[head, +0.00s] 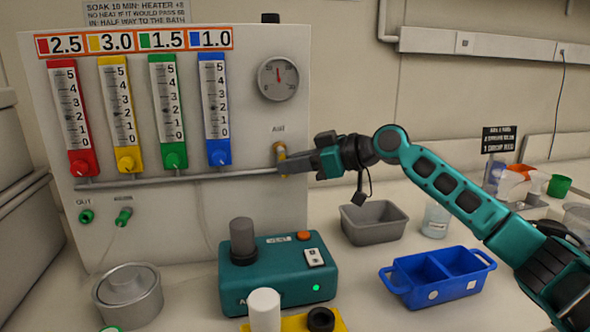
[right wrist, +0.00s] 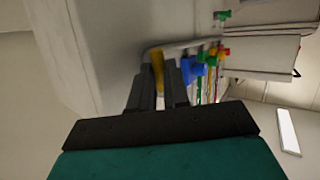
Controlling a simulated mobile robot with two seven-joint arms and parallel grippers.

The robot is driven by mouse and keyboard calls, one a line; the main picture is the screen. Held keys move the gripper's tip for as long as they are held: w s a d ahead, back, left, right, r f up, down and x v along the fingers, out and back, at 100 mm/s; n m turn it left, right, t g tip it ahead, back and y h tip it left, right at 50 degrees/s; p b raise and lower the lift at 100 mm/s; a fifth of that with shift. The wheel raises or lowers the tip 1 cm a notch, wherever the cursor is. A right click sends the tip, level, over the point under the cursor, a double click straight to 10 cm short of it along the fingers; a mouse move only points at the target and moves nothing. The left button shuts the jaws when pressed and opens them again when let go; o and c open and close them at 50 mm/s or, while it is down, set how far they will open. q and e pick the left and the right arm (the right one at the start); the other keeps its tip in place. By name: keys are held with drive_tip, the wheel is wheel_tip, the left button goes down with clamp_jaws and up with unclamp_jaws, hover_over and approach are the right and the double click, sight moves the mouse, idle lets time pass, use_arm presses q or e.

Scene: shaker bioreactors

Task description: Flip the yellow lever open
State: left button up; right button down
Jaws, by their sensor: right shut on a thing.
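The yellow lever (head: 281,151) is on the right part of the white panel, below the "AIR" label, at the right end of the grey pipe. The lever looks roughly upright in the head view. My left gripper is not in view.
The panel (head: 240,110) carries red, yellow, green and blue flow meters and a round gauge (head: 278,78). Below are a teal vent box (head: 270,285), a metal pot (head: 128,297), a grey tray (head: 374,222) and a blue two-part bin (head: 438,278).

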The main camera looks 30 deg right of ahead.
drive_tip(key=shift+a+f+m+t+y+b, duration=0.15)
drive_tip(key=shift+m+t+y+b, duration=0.3)
drive_tip(key=shift+y+b, duration=0.45)
drive_tip(key=c, duration=1.4)
unclamp_jaws()
use_arm(q)
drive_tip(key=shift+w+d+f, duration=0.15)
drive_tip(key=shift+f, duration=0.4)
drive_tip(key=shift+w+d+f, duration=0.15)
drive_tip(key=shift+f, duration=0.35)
drive_tip(key=b, duration=0.1)
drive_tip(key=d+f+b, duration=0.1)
drive_tip(key=b, duration=0.1)
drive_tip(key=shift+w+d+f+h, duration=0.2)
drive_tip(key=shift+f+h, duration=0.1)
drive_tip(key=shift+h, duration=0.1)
use_arm(e)
drive_tip(key=v, duration=1.3)
drive_tip(key=shift+a, duration=0.2)
